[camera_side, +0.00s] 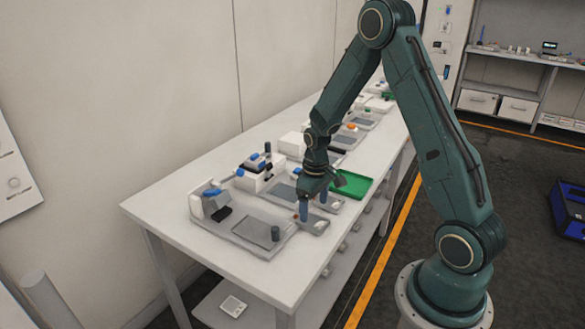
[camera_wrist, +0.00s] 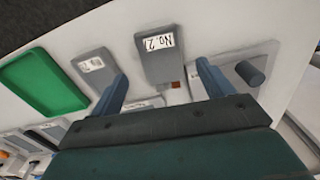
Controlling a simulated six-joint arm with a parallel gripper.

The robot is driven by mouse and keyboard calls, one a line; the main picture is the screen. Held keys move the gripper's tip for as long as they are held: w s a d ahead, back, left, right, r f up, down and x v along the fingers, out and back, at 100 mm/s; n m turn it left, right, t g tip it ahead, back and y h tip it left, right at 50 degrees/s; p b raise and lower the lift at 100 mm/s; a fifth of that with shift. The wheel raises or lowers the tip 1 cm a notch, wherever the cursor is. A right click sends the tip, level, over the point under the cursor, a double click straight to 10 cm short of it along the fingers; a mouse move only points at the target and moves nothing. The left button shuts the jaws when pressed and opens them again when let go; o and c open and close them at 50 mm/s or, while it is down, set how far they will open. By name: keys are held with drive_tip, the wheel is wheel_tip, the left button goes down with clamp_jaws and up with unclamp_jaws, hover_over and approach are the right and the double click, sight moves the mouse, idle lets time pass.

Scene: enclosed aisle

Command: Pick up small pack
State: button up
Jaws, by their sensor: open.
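My gripper (camera_side: 313,205) is open above the near end of the white bench, pointing down. In the wrist view its two blue-grey fingers (camera_wrist: 160,82) stand wide apart with nothing held between them. A small reddish-brown piece (camera_wrist: 175,84), which may be the small pack, lies between the fingers, just beyond the gripper body. A tiny brownish spot beside the left finger in the side view may be the same piece. The gripper body hides what lies below it.
A green tray (camera_side: 352,185) lies on the bench (camera_side: 165,207) behind the gripper. A grey station with a dark plate (camera_side: 258,233) stands at the near end. The wall runs along the bench's left side.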

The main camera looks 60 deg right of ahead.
sight(313, 220)
drive_tip(key=shift+a+f, duration=0.15)
drive_tip(key=shift+f, duration=2.05)
drive_tip(key=c, duration=1.1)
drive_tip(key=shift+c, duration=0.2)
drive_tip(key=shift+r, duration=0.1)
wheel_tip(313, 220, up, 20)
